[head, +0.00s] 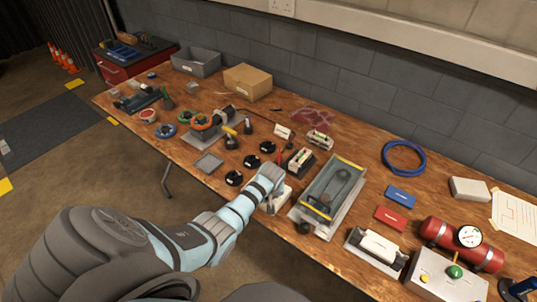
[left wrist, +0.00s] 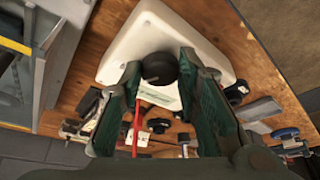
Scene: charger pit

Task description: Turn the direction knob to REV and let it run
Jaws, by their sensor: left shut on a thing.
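A white control box (left wrist: 205,52) with a black round knob (left wrist: 160,68) fills the upper middle of the left wrist view. A pale label with dark green lettering lies beside the knob, too blurred to read. My left gripper (left wrist: 158,84) is shut on the knob, one green-lined finger on each side. I cannot tell which way the knob points. In the head view my left gripper (head: 271,182) reaches down over the white box (head: 280,198), hiding the knob. A grey belt conveyor (head: 348,172) with yellow end bars stands just right of the box. My right gripper is not in view.
Black round parts (head: 234,178) lie left of my gripper. A black-and-white device (head: 300,160) stands close behind. A red cylinder with a gauge (head: 465,243) and a grey box with a green button (head: 445,277) stand at the right. Bare wood shows near the blue coil (head: 386,157).

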